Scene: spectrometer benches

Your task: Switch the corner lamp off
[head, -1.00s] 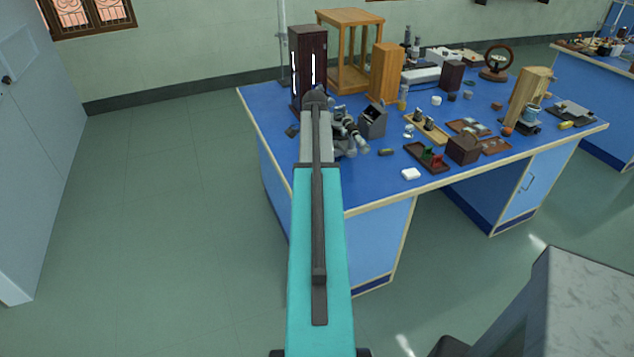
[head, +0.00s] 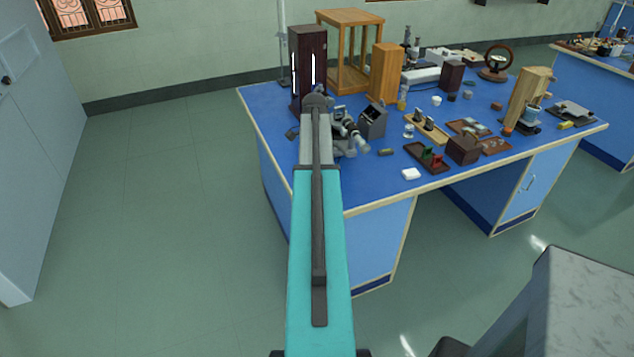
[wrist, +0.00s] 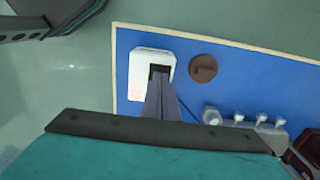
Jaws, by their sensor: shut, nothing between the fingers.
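A dark wooden box (head: 308,62) with bright, lit vertical slits stands at the back left corner of the blue bench; it looks like the corner lamp. In the wrist view, a white box (wrist: 141,62) with a dark square inset and faint red marks lies near the bench edge. My gripper (wrist: 160,78) is shut and empty, its fingertips over the dark inset. I cannot tell whether they touch it. In the head view my arm hides the white box and the fingertips.
A brown disc (wrist: 203,68) lies right of the white box. Silvery equipment with knobs (wrist: 245,119) is close by at lower right. The blue bench (head: 385,190) holds many instruments, including a tall wooden frame (head: 349,50). Floor at left is clear.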

